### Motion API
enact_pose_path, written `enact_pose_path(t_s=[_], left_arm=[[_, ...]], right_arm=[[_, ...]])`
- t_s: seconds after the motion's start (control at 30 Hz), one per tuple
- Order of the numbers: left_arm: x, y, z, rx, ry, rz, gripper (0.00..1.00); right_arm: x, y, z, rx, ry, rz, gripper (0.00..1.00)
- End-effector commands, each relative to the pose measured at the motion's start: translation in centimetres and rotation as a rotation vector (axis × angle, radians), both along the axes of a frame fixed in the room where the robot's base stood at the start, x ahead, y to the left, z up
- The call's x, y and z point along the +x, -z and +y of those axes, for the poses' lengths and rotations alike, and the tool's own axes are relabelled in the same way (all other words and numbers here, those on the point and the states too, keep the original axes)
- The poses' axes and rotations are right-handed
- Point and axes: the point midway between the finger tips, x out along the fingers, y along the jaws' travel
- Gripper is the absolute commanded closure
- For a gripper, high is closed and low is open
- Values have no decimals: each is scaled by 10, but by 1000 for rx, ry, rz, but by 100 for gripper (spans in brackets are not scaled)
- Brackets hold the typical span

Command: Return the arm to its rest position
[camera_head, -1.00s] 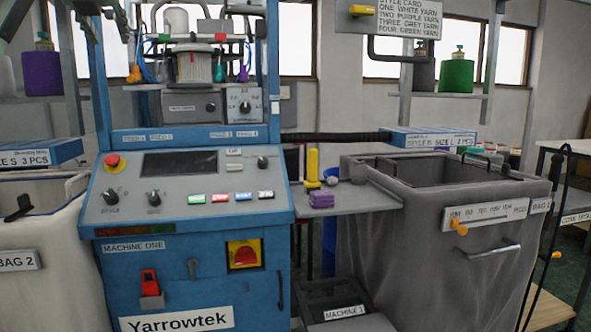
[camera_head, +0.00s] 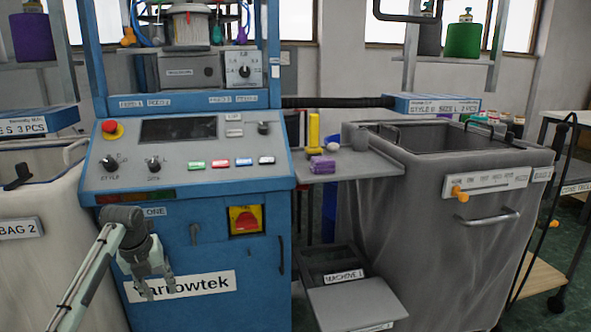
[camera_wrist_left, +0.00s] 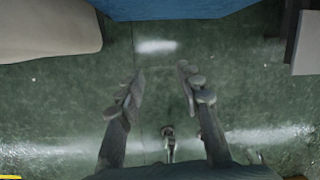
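My left arm comes in from the lower left of the head view. Its gripper (camera_head: 160,293) hangs downward in front of the blue knitting machine (camera_head: 262,270), over the left part of the Yarrowtek label (camera_head: 210,284). In the left wrist view the two fingers (camera_wrist_left: 158,82) are spread apart with only green floor between them, so the gripper is open and empty. The arm and gripper cover part of the machine's lower front, including part of the MACHINE ONE label. My right gripper is in neither view.
A pale bin (camera_head: 50,260) labelled BAG 2 stands left of the machine. On its right are a side shelf (camera_head: 350,168) with a purple block (camera_head: 322,164) and a yellow post (camera_head: 313,132), then a large grey bin (camera_head: 420,240). Floor lies below the gripper.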

Motion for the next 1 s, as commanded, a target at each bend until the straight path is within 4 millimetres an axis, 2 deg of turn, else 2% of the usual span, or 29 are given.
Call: enact_pose_path(t_s=[0.03, 0.17, 0.2, 0.37, 0.57, 0.8, 1.0], left_arm=[[-16, 25, -1, -16, -8, 38, 64], [-52, 74, 0, -47, -32, 115, 64], [-37, 62, 4, -52, -131, 67, 64], [-13, 56, 18, -105, -482, -45, 64], [23, 40, 38, -264, -984, -242, 64], [67, 4, 62, -676, -1609, -520, 64], [93, -27, 74, -1090, -1943, -647, 64]], right_arm=[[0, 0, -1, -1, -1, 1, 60], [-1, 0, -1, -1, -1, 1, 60], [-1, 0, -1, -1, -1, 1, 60], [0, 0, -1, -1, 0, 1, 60], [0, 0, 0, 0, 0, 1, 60], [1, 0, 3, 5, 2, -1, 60], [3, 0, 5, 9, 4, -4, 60]])
